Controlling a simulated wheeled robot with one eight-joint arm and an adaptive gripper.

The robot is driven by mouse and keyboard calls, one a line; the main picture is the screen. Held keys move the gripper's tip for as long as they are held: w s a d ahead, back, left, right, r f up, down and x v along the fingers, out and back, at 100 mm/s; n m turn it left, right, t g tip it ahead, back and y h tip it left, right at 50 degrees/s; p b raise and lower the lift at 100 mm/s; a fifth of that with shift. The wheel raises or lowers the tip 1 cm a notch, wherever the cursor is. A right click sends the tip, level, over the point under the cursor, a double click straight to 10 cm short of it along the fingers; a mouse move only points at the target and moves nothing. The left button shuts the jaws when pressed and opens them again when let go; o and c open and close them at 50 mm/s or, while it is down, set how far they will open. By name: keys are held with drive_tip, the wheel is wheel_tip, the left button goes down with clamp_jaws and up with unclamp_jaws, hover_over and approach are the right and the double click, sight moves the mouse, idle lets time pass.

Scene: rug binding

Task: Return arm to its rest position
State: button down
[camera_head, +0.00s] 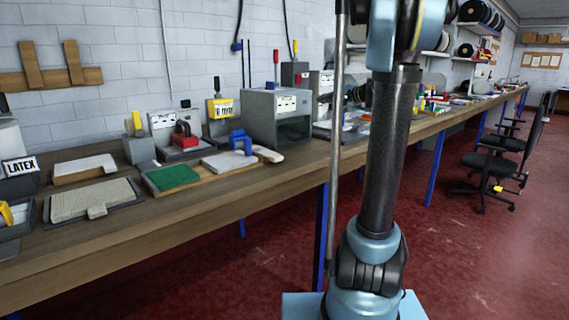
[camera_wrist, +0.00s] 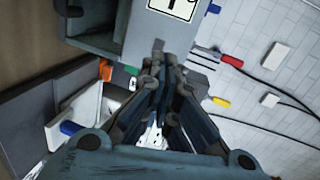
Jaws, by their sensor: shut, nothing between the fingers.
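My gripper (camera_wrist: 160,62) shows in the wrist view with its dark fingers drawn together at the tips. It is shut and empty. A grey box with a white label (camera_wrist: 172,22) lies beyond the fingertips in that view; I cannot tell whether it is close to them.
A long wooden bench (camera_head: 70,262) runs along the wall. It carries a green pad (camera_head: 173,177), a grey box with a dark opening (camera_head: 277,115), a beige mat (camera_head: 92,200) and a LATEX container (camera_head: 20,168). Black chairs (camera_head: 498,165) stand at right. Red floor is clear between.

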drive_tip(key=s+a+f+n+g+h, duration=0.25)
drive_tip(key=s+f, duration=0.55)
drive_tip(key=s, duration=0.4)
drive_tip(key=s+a+f+n+g+h, duration=0.2)
drive_tip(key=s+a+f+n+g, duration=0.15)
drive_tip(key=s+f, duration=0.65)
drive_tip(key=s+d+f+n+g+h, duration=0.1)
drive_tip(key=s+d+f+h, duration=0.2)
drive_tip(key=s+f, duration=0.4)
drive_tip(key=s+d+f+n+g+h, duration=0.2)
drive_tip(key=s+d+f, duration=0.3)
drive_tip(key=s, duration=1)
wheel_tip(320, 180, down, 3)
drive_tip(key=shift+f+h, duration=0.15)
drive_tip(key=shift+h, duration=0.5)
